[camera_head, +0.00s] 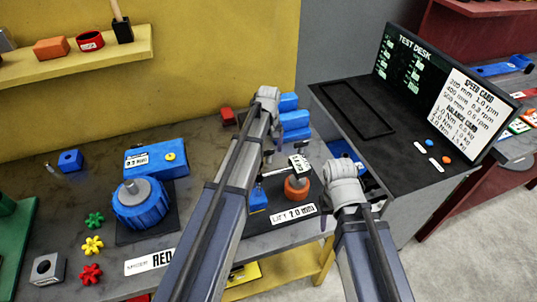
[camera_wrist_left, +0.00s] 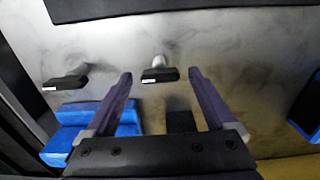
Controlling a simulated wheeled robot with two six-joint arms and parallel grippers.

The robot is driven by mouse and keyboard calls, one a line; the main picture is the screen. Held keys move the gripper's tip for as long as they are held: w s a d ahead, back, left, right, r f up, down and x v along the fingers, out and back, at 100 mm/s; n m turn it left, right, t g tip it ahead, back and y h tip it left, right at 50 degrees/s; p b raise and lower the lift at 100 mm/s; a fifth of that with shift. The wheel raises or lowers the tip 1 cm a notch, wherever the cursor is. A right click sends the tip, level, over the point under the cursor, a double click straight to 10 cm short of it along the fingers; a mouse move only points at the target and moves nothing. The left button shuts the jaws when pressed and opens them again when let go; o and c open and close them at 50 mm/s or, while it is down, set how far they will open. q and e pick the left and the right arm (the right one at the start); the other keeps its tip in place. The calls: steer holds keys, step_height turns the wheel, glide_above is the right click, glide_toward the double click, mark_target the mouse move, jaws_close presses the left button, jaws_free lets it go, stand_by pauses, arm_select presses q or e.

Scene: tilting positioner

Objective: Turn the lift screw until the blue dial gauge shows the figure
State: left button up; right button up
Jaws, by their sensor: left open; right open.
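An orange round knob (camera_head: 297,190) stands on a dark plate beside a label reading "LIFT 2.0 mm" (camera_head: 293,213). A small white tag or dial face (camera_head: 300,163) is just above it; its figure is too small to read. A blue block (camera_head: 258,200) sits left of the knob, partly hidden by my left arm. My left gripper (camera_wrist_left: 160,74) is open and empty in the left wrist view. A black-topped post (camera_wrist_left: 160,75) appears between its fingertips; I cannot tell how far below. My right gripper (camera_head: 347,188) is right of the knob, its fingers mostly hidden.
A blue box reading about "2.2 mm" (camera_head: 155,158) and a blue round unit (camera_head: 140,205) stand left. Several blue blocks (camera_head: 293,118) are behind my left arm. The test desk (camera_head: 395,140) is at right. Small coloured knobs (camera_head: 92,245) lie at front left.

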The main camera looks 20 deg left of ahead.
arm_select(q)
steer(key=shift+f, duration=0.15)
steer(key=shift+c, duration=0.3)
steer(key=c, duration=1.3)
steer(key=shift+m, duration=0.3)
steer(key=m, duration=1.3)
steer(key=shift+m, duration=2.3)
